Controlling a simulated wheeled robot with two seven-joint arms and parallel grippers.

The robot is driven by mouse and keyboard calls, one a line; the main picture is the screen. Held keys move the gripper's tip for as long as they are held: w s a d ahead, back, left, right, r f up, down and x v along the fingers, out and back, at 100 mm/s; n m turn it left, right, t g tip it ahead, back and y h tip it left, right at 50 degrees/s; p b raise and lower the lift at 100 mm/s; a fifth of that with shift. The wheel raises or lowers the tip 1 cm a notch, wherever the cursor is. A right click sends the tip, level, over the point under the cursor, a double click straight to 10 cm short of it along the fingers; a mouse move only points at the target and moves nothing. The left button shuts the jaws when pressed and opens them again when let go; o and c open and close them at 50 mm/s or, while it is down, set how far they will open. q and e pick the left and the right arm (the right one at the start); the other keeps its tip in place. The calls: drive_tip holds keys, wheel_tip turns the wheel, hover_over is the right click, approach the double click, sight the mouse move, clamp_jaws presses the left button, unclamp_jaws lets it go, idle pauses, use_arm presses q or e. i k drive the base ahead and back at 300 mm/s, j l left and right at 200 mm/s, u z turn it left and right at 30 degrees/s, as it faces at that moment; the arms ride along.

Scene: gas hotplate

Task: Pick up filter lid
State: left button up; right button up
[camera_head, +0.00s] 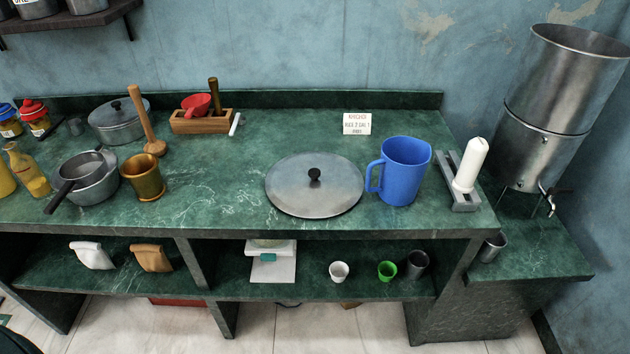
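The filter lid (290,190) is a large round grey metal disc with a small black knob at its centre. It lies flat on the green marbled counter (220,215), close to the front edge, just left of a blue pitcher (405,172). The tall metal filter (548,110) stands at the far right, with its top open and a tap low on its front. Neither of my grippers shows in the head view.
A white candle-shaped piece (471,165) on a metal stand is right of the pitcher. A small sign (357,123) stands behind the lid. Pots, a brass mortar (144,177) and a wooden box (201,122) fill the left side. Counter between mortar and lid is clear.

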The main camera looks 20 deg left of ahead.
sight(311, 184)
drive_tip(key=i+l, duration=0.45)
drive_tip(key=l, duration=0.3)
drive_tip(key=i+l, duration=0.45)
drive_tip(key=l, duration=0.3)
drive_tip(key=u, duration=1.25)
